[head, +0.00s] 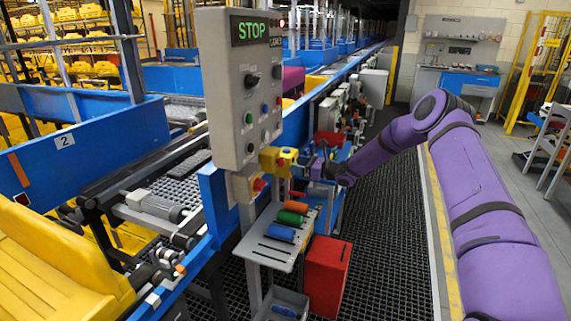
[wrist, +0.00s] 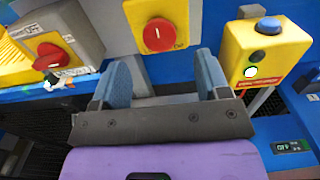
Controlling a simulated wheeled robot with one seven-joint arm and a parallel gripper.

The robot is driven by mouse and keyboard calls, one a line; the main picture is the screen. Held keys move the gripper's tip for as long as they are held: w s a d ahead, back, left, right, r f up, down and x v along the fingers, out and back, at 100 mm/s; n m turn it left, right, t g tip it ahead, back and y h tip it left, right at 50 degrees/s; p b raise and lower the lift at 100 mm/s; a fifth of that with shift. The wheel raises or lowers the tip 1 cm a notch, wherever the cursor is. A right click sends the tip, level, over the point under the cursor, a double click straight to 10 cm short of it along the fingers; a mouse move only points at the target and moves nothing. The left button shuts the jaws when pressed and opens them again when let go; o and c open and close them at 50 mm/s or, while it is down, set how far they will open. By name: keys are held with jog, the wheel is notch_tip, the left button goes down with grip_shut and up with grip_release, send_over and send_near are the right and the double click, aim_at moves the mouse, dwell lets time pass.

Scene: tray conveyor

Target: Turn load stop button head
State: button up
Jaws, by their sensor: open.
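In the wrist view, a round red button head (wrist: 158,34) with a small white mark sits on a yellow housing (wrist: 180,12) at top centre. It lies ahead of my gripper (wrist: 163,82), centred between the fingers and apart from them. My gripper is open, its two blue finger pads wide apart with nothing between them. In the head view, my gripper (head: 320,168) is small beside the yellow housings (head: 268,160) below the control panel, and its fingers are hard to make out. I cannot read a load stop label by the button.
A second red knob (wrist: 52,55) sits on a grey box at left. A yellow box with a blue button (wrist: 268,26) and a lit lamp stands at right. In the head view, a grey control panel (head: 238,100), a shelf with coloured cylinders (head: 272,245) and a red bin (head: 326,275) are close by.

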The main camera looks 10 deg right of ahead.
aim_at(282, 162)
jog(key=shift+x, duration=2.8)
jog(key=c, duration=0.9)
